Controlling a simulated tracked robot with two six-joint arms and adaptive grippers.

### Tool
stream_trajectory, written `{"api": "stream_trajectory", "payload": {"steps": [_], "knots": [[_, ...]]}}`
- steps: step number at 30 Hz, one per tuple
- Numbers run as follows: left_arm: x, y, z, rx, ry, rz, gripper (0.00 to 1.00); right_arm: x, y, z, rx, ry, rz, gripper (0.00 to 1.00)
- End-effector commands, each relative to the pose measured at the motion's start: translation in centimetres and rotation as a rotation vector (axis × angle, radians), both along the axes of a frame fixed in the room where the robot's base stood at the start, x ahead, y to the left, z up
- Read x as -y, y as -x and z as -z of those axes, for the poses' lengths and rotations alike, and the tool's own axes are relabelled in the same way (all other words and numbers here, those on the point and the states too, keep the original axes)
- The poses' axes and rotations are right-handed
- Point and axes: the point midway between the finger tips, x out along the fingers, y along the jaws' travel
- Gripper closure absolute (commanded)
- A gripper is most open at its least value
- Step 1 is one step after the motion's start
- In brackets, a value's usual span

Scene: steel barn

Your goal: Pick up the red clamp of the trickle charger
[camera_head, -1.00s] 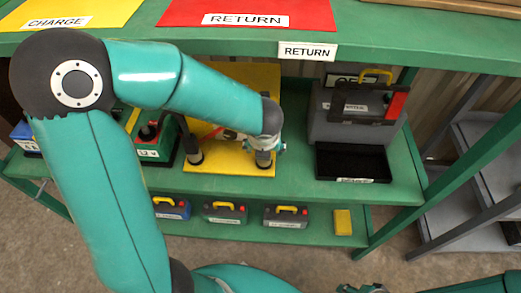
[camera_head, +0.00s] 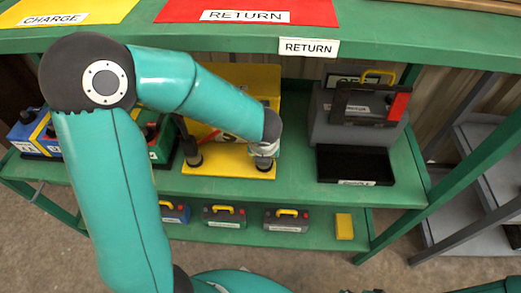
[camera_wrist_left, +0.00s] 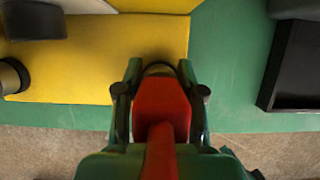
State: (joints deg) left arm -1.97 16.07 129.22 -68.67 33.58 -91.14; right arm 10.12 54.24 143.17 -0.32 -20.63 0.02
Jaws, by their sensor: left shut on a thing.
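My left gripper (camera_head: 264,160) is over the right front part of the yellow stand (camera_head: 225,170) on the middle shelf. In the left wrist view, its fingers (camera_wrist_left: 160,75) are shut around the red clamp (camera_wrist_left: 162,95), one on each side. The clamp's red grip runs back toward the camera. In the head view the gripper and forearm hide the clamp. A black post (camera_head: 193,155) stands at the stand's left. A bit of my right gripper (camera_head: 366,289) shows at the bottom edge, too cut off to read.
A grey tester (camera_head: 330,125) with a black tray (camera_head: 352,167) stands right of the yellow stand. Blue and green batteries are at the left, partly behind my arm. Several small batteries and a yellow block (camera_head: 344,226) sit on the lower shelf. The upper shelf overhangs.

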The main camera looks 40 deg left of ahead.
Motion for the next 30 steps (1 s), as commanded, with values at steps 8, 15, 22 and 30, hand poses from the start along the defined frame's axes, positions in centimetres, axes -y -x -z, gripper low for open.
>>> {"api": "stream_trajectory", "payload": {"steps": [8, 15, 22, 30], "knots": [[0.0, 0.0, -0.1, 0.001, -0.001, 0.000, 1.00, 0.0, 0.0, 0.0, 0.000, 0.000, 0.000, 0.60], [0.0, 0.0, -1.3, 0.002, 0.000, -0.001, 1.00, 0.0, 0.0, -0.7, 0.000, 0.000, 0.000, 0.60], [0.0, -0.1, -4.2, 0.004, 0.001, -0.002, 1.00, 0.0, 0.0, -2.1, 0.000, 0.000, 0.000, 0.60], [3.6, 5.9, -3.4, 0.003, -0.001, 0.008, 1.00, 0.0, 0.0, -0.3, 0.000, 0.000, 0.000, 0.60]]}}
